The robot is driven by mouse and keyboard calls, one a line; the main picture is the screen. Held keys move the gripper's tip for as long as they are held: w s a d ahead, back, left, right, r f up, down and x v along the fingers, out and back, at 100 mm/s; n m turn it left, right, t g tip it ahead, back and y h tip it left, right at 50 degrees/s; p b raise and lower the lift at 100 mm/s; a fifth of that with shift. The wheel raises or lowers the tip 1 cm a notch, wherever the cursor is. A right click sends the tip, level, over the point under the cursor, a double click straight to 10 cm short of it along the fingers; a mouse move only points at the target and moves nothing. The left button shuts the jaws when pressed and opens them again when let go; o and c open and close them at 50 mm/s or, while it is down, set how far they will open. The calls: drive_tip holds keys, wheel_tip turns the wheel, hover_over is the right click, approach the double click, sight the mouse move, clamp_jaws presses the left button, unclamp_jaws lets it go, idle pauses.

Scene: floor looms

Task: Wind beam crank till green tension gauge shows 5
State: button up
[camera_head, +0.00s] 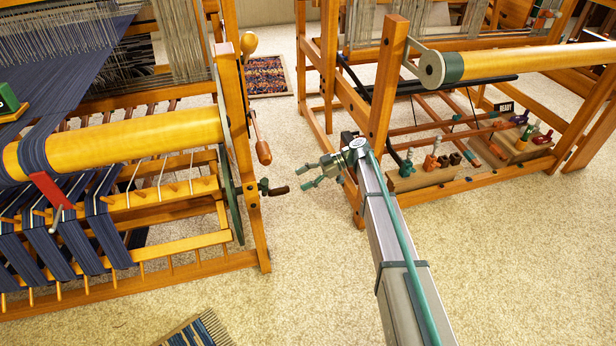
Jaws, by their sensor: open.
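The left loom's yellow beam (140,140) has dark blue warp wound at its left end. A dark crank with a brown handle (278,190) sticks out from the loom's right post. Higher on that post hangs another wooden handle (263,152); I cannot tell which one is the beam crank. A dark green box (8,100), possibly the tension gauge, is cut off at the left edge, and its reading cannot be made out. My gripper (300,178) is open and empty, pointing left, just right of the dark crank and apart from it.
A second loom stands at right, with its wooden post (388,85) close behind my gripper. A striped woven piece (200,332) lies on the carpet in front.

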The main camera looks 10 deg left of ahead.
sight(287, 187)
drive_tip(key=x, duration=0.9)
drive_tip(key=shift+d+f+p, duration=0.1)
drive_tip(key=shift+p, duration=0.3)
clamp_jaws()
drive_tip(key=s+d+f+b, duration=0.1)
drive_tip(key=s+d+b, duration=0.2)
drive_tip(key=s, duration=0.3)
drive_tip(key=shift+s+d+f+b, duration=0.3)
drive_tip(key=shift+d+b, duration=0.1)
drive_tip(key=shift+b, duration=0.25)
drive_tip(key=shift+w+a, duration=0.15)
drive_tip(key=shift+w, duration=0.1)
drive_tip(key=shift+w+a+b, duration=0.2)
drive_tip(key=shift+w+b, duration=0.1)
